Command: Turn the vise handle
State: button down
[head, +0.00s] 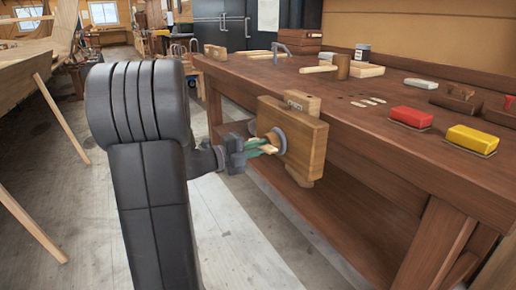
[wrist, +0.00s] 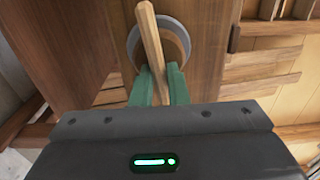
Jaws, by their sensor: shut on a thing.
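The wooden vise (head: 306,135) is mounted on the front left of the workbench, its thick jaw block facing my arm. Its handle (head: 270,142) is a light wooden bar crossing a round grey metal hub (head: 281,141). My gripper (head: 262,149) has green fingers and is at the handle, shut on it. In the wrist view the handle (wrist: 149,42) slants slightly from upright across the hub (wrist: 174,40). The green fingers (wrist: 158,86) close on its lower part, one on each side. The handle's lower end is hidden by the gripper body.
The workbench top (head: 350,108) carries a red block (head: 411,117), a yellow block (head: 472,139), a wooden mallet (head: 342,67) and several small tools. A boat hull (head: 25,65) on slanted props stands at the left. The floor between is clear.

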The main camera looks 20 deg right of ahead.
jog(key=shift+a+f, duration=0.1)
jog(key=shift+f, duration=0.25)
jog(key=c, duration=1.6)
grip_release()
jog(key=shift+o, duration=0.7)
jog(key=shift+a+r, duration=0.1)
jog(key=shift+r, duration=0.1)
jog(key=s+a+p, duration=0.1)
jog(key=a+p, duration=0.2)
jog(key=a, duration=1)
jog(key=shift+a, duration=0.35)
